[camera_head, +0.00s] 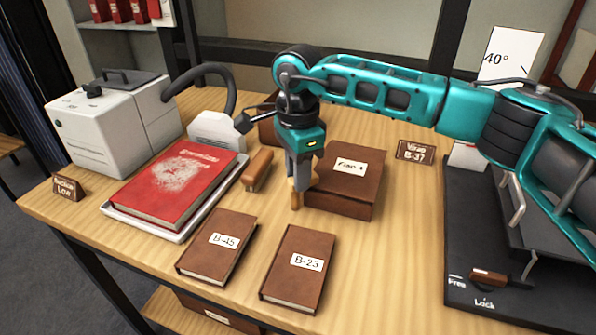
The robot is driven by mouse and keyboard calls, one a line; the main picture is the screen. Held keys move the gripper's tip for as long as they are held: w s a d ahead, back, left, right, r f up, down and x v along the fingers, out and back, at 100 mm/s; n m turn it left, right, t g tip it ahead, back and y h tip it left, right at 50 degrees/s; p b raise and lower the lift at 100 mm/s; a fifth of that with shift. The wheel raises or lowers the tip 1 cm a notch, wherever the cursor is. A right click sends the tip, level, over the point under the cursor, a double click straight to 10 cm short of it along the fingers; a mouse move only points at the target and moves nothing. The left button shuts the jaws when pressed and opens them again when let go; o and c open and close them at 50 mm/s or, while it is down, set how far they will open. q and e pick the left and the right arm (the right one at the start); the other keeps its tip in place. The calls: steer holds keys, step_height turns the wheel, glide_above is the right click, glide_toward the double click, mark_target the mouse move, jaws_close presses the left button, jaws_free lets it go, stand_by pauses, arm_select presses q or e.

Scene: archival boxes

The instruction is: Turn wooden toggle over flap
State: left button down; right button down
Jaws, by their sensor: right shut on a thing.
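A brown archival box (357,193) with a white label that looks like "Flap A" lies near the middle of the wooden table. My right gripper (297,188) points down at the box's left edge, its fingers shut on a small light-wood piece, the wooden toggle (295,200). The fingers hide most of the toggle, so its angle to the flap cannot be told. The flap's edge is also not clear behind the gripper. My left gripper is out of view.
A wooden-handled tool (257,169) lies just left of the gripper. Books B-45 (207,259) and B-23 (288,282) lie in front. A red book (160,200) rests on a tray at left. A grey machine (110,130) stands behind; a dark fixture (462,235) stands right.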

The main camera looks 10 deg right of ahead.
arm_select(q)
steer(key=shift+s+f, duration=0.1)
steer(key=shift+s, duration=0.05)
arm_select(e)
steer(key=shift+r, duration=0.1)
steer(key=c, duration=0.9)
jaws_free()
arm_select(q)
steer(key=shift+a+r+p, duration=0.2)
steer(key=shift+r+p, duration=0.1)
steer(key=shift+p, duration=0.35)
arm_select(e)
step_height(320, 180, up, 13)
steer(key=shift+f, duration=0.1)
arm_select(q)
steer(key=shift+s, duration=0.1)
